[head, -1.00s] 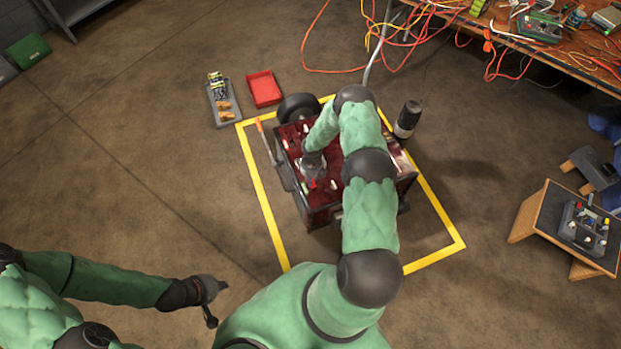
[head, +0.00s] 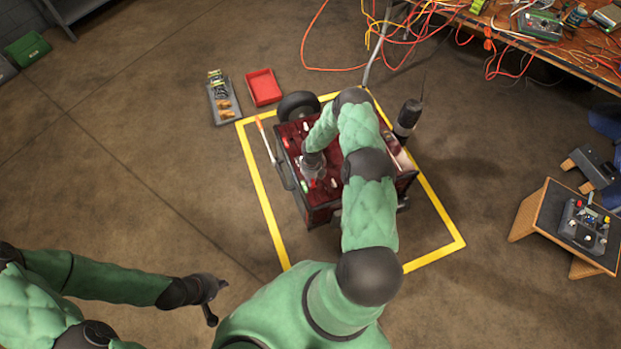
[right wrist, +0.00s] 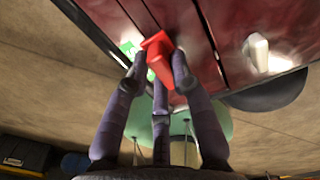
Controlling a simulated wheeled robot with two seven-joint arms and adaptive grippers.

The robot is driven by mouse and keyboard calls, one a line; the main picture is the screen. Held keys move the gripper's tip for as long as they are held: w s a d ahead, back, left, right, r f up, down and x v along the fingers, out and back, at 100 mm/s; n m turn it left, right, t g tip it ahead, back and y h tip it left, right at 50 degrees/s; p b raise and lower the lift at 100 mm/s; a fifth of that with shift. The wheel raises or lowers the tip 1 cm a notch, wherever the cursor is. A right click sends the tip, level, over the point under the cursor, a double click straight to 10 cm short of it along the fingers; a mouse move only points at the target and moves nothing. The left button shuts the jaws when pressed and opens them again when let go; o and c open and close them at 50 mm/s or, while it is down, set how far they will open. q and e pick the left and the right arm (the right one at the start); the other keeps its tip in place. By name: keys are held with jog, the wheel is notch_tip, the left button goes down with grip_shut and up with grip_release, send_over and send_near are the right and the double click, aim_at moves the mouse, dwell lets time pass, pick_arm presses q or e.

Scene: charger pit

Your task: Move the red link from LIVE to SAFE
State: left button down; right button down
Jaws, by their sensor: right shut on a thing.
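The red link (right wrist: 158,58) shows in the right wrist view, held between the fingertips of my right gripper (right wrist: 156,80). It is close against the dark red panel of the machine, and I cannot tell whether it is seated or free. A green mark (right wrist: 128,47) lies just left of it. In the head view my right gripper (head: 315,172) is over the near left part of the machine's red top (head: 290,142), partly hidden by my arm. No LIVE or SAFE lettering is readable. My left gripper (head: 216,300) is empty over the floor, its fingers apart.
The machine stands inside a yellow floor outline (head: 262,195). A white peg (right wrist: 257,50) stands on the panel near the link. A red tray (head: 263,87) and a grey tray (head: 224,104) lie behind left. A black cylinder (head: 408,118) stands right.

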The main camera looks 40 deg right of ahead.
jog(key=shift+f, duration=0.3)
jog(key=c, duration=1)
grip_release()
notch_tip(320, 180, up, 12)
jog(key=shift+d, duration=0.2)
jog(key=shift+a, duration=0.1)
